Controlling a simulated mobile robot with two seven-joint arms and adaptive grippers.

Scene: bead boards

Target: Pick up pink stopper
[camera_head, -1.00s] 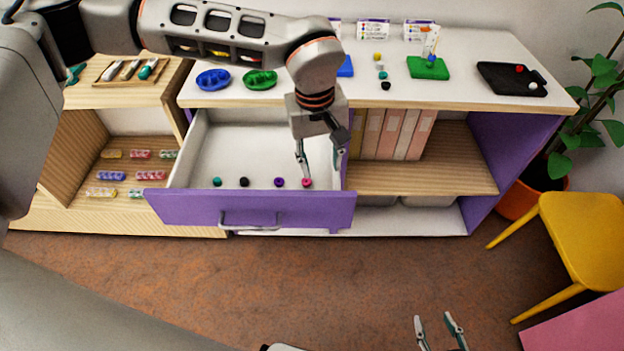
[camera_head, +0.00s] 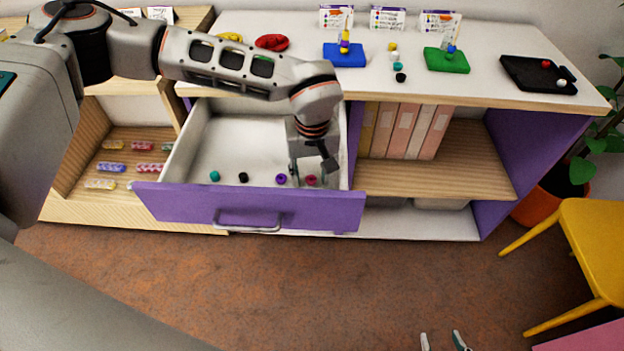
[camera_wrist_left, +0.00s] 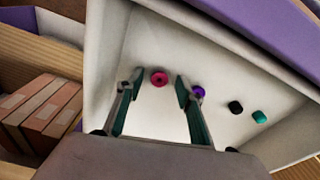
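The pink stopper (camera_head: 311,180) lies on the floor of the open purple drawer (camera_head: 245,206), near its right front corner. In the left wrist view the pink stopper (camera_wrist_left: 159,78) shows at the gap between the fingertips. My left gripper (camera_head: 309,176) reaches down into the drawer over it, open, with one finger to either side. In the left wrist view my left gripper (camera_wrist_left: 159,88) holds nothing. I cannot tell whether a finger touches the stopper. My right gripper (camera_head: 443,340) is at the bottom edge, fingers apart and empty, only the tips showing.
A purple stopper (camera_head: 281,179) lies close to the left of the pink one, with a black stopper (camera_head: 243,177) and a teal stopper (camera_head: 215,176) further left. The drawer's right wall and front are near my left gripper. The white top (camera_head: 490,88) carries boards and beads.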

